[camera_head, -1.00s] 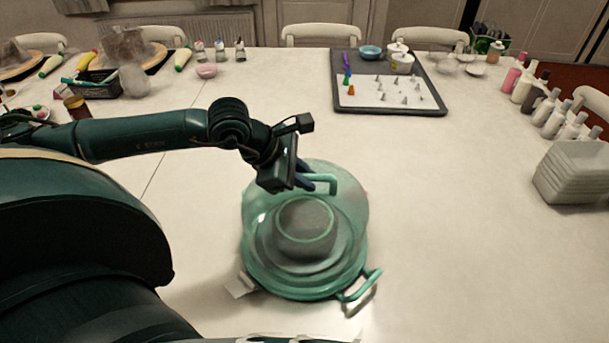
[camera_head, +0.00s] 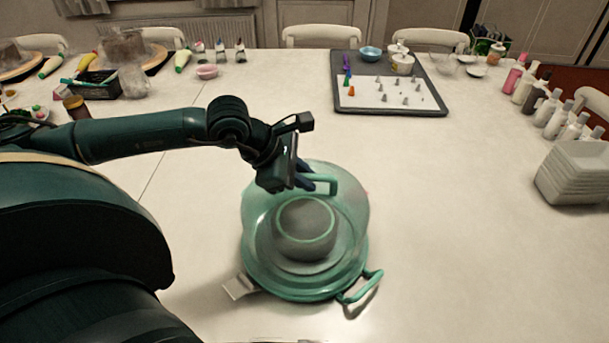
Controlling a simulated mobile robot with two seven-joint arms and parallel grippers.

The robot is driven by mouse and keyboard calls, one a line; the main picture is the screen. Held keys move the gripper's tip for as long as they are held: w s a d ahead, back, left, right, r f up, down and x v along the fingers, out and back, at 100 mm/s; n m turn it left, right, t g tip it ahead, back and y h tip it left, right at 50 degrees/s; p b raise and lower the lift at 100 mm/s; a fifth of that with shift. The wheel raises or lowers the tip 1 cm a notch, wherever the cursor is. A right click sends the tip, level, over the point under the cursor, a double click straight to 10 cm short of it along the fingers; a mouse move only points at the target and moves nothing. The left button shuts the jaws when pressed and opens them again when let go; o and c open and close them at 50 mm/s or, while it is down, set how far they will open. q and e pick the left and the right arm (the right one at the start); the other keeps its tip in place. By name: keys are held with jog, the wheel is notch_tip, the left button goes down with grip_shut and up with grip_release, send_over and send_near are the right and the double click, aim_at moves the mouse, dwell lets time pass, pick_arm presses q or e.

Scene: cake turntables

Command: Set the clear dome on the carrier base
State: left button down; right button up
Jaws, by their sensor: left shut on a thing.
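The clear dome (camera_head: 347,215) has a pale green handle (camera_head: 322,178) on top. My left gripper (camera_head: 306,180) is shut on this handle, at the upper left of the dome. The green carrier base (camera_head: 290,288) sits on the table below the dome, with a side handle (camera_head: 362,287) at its lower right. A grey round cake (camera_head: 303,240) on the base shows through the dome. The dome overlaps the base in this view, and I cannot tell whether its rim touches the base all round. My right gripper is not in view.
A dark tray (camera_head: 390,110) with small piping tips lies at the back. A black basket (camera_head: 97,85) stands at the back left. The table right of the carrier is clear.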

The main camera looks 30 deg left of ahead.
pick_arm(q)
jog(key=shift+f+b, duration=0.6)
jog(key=c, duration=1.7)
grip_release()
jog(key=shift+p+v, duration=1.2)
jog(key=shift+v, duration=2.85)
jog(key=p+v, duration=0.1)
jog(key=v, duration=0.2)
jog(key=shift+p, duration=0.4)
